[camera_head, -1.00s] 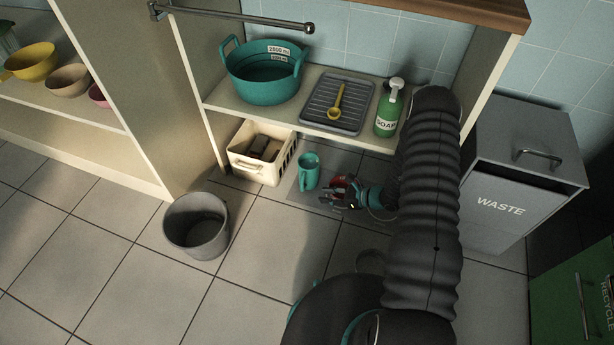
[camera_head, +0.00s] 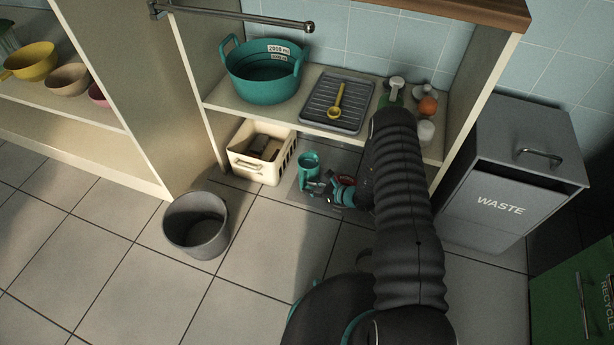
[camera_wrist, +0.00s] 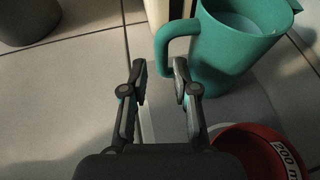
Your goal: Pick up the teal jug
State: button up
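The teal jug (camera_head: 307,163) stands upright on a grey mat on the floor, below the shelf. In the wrist view the jug (camera_wrist: 238,50) fills the upper right, with its handle (camera_wrist: 163,46) toward the picture's left. My gripper (camera_head: 318,187) is just in front of the jug in the head view and hides its lower part. In the wrist view my gripper (camera_wrist: 159,78) is open, with an empty gap between its fingertips. The handle lies just past that gap, close to the right finger. I cannot tell whether they touch.
A red measuring container (camera_wrist: 265,150) is close to the right finger. A cream crate (camera_head: 257,165) stands left of the jug, and a grey bin (camera_head: 197,222) stands on the floor farther left. The shelf (camera_head: 318,127) overhangs behind. A waste bin (camera_head: 505,205) stands right.

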aim_at(302, 186)
jog(key=shift+x, duration=2.4)
jog(key=shift+d+f, duration=0.1)
jog(key=shift+d, duration=0.05)
grip_shut()
jog(key=shift+w, duration=0.1)
